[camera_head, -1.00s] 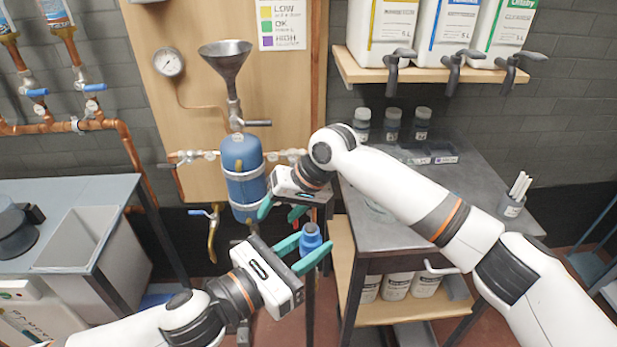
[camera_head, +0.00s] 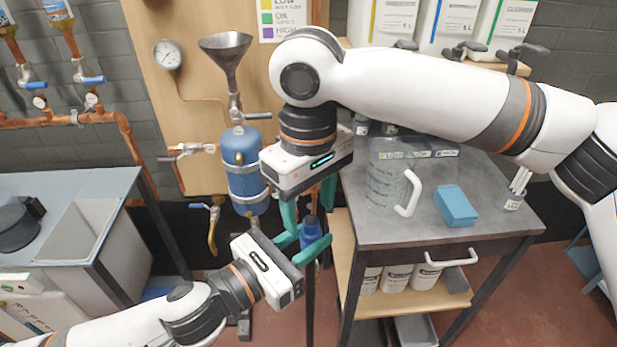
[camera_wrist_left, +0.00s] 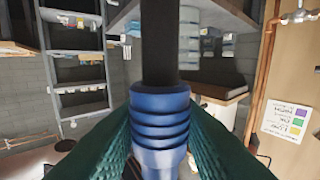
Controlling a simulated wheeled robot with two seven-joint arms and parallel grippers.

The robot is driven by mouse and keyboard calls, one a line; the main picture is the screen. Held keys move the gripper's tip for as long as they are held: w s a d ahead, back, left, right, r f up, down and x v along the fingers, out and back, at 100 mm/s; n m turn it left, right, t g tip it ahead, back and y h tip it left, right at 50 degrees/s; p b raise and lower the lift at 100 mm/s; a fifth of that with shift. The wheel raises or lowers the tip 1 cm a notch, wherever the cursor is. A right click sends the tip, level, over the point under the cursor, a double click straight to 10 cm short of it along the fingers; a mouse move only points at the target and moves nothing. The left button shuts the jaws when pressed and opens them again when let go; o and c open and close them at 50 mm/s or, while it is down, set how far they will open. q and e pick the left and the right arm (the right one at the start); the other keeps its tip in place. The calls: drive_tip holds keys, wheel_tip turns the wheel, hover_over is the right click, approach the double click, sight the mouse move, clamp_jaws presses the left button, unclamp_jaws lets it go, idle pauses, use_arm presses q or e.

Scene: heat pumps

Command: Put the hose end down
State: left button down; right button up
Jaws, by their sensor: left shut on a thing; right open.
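The hose end (camera_head: 309,232) is a blue ribbed piece. My left gripper (camera_head: 313,240) is shut on it and holds it in front of the gap between the wall board and the grey bench. In the left wrist view the blue piece (camera_wrist_left: 160,118) sits between the two teal fingers, with a thick dark tube rising from it. My right gripper (camera_head: 309,212) points down just above it, fingers apart on either side of its top; I cannot tell whether they touch it.
The grey bench (camera_head: 400,232) at right holds a clear jug (camera_head: 385,185) and a blue block (camera_head: 456,206). A blue tank (camera_head: 243,170) with a funnel (camera_head: 226,52) is on the wall board. A sink bench (camera_head: 60,182) stands at left.

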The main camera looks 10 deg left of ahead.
sight(309, 221)
wheel_tip(309, 221, down, 7)
drive_tip(key=shift+r, duration=0.15)
drive_tip(key=c, duration=1.1)
use_arm(q)
drive_tip(key=c, duration=1)
unclamp_jaws()
use_arm(e)
drive_tip(key=shift+c, duration=0.3)
